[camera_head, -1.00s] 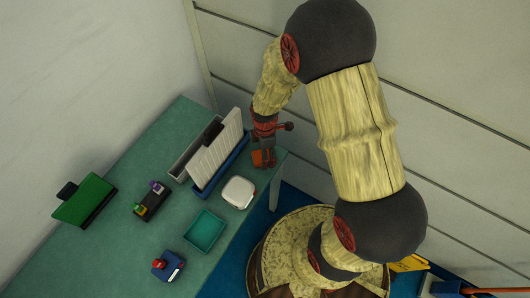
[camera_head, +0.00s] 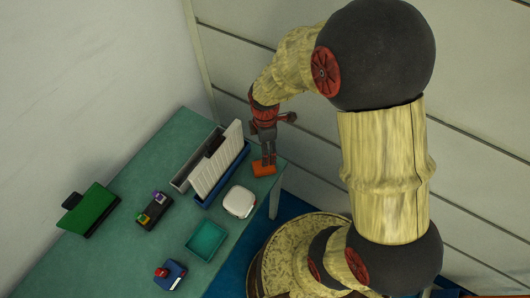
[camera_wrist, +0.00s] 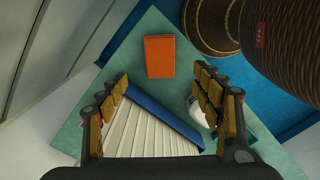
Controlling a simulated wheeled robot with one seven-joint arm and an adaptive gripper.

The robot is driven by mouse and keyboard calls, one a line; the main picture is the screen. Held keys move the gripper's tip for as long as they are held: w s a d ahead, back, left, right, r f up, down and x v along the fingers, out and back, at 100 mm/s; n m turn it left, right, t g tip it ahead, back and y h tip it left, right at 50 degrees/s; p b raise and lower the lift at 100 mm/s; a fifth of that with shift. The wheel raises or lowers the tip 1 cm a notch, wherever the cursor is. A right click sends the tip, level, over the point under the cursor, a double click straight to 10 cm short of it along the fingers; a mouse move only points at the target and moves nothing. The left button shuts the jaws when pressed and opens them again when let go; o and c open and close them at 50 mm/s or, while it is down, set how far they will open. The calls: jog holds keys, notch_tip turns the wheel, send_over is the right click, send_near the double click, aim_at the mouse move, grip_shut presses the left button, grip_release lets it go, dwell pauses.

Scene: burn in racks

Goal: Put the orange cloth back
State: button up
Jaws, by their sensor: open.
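The orange cloth (camera_head: 264,169) is a small flat folded rectangle lying on the green table near its right corner. In the wrist view the cloth (camera_wrist: 159,56) lies beyond the fingertips, apart from them. My gripper (camera_head: 266,155) points down just above and behind the cloth in the head view.
A white ribbed rack in a blue tray (camera_head: 236,172) stands close beside the cloth, with a grey bin (camera_head: 185,172) behind it. A white rounded box (camera_head: 239,201), a teal tray (camera_head: 206,240), a dark block (camera_head: 154,211), a blue device (camera_head: 171,275) and a green panel (camera_head: 91,209) stand elsewhere on the table (camera_head: 130,180).

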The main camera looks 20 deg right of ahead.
jog(key=s+r+m+t, duration=0.35)
jog(key=r+m, duration=0.45)
jog(key=r, duration=1.1)
jog(key=s+r+m+t, duration=0.2)
jog(key=s+r+m, duration=0.6)
jog(key=s+r, duration=0.1)
jog(key=shift+s+a+r, duration=0.2)
jog(key=shift+s+r, duration=0.05)
jog(key=shift+s, duration=0.5)
jog(key=shift+f, duration=0.1)
notch_tip(320, 180, down, 3)
jog(key=b, duration=0.2)
jog(key=shift+r+b, duration=0.2)
jog(key=shift+b, duration=0.15)
jog(key=shift+c, duration=0.9)
